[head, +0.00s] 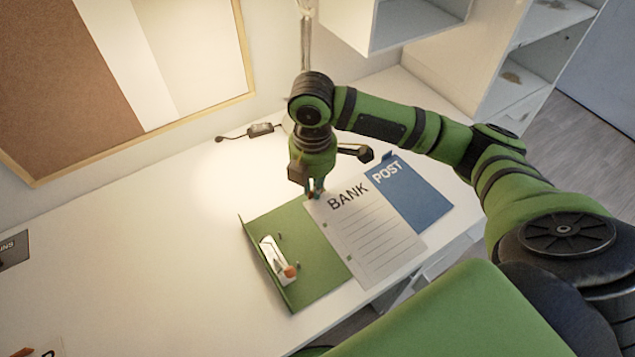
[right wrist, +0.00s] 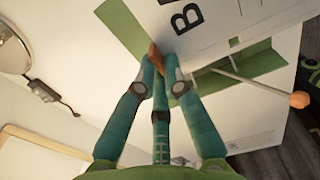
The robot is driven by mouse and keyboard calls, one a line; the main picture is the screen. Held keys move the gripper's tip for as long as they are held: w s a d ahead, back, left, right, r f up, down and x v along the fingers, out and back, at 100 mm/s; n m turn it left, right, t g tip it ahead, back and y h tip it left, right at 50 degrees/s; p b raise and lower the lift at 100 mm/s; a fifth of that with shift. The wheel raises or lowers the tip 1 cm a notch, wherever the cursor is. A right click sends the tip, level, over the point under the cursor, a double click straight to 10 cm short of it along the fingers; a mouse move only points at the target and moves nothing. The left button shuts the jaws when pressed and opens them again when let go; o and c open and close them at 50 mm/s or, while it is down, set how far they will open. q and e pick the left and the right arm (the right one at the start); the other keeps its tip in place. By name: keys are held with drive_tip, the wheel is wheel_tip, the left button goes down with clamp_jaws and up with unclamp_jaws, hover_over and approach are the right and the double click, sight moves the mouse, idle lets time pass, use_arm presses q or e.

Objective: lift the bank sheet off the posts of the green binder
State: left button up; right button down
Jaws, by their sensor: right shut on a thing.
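The white bank sheet (head: 372,240), printed BANK with ruled lines, extends right from the open green binder (head: 318,280). My right gripper (head: 316,193) is shut on the sheet's upper left corner. In the right wrist view, the fingertips (right wrist: 160,58) meet at a small brown piece beside the sheet (right wrist: 222,22). The binder's metal posts (head: 281,236) stand bare to the left of the sheet's punched edge, beside a white lever with an orange knob (head: 290,271). The sheet's height above the binder is hard to tell. My left gripper is not in view.
A blue sheet marked POST (head: 425,205) lies right of the bank sheet, partly under it. Shelves stand at the upper right. The desk (head: 170,255) left of the binder is largely clear.

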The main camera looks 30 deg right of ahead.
drive_tip(key=shift+w+a+f+b, duration=0.15)
drive_tip(key=shift+w+a+f, duration=0.65)
drive_tip(key=shift+w+a, duration=0.35)
drive_tip(key=shift+w+a+f+b, duration=0.2)
drive_tip(key=shift+w+a+f, duration=0.65)
drive_tip(key=shift+w+a, duration=0.35)
drive_tip(key=shift+w+a+f+b, duration=0.15)
drive_tip(key=shift+w+a+f, duration=0.75)
drive_tip(key=shift+a, duration=0.4)
drive_tip(key=shift+w, duration=0.15)
wheel_tip(320, 180, up, 5)
drive_tip(key=p, duration=0.6)
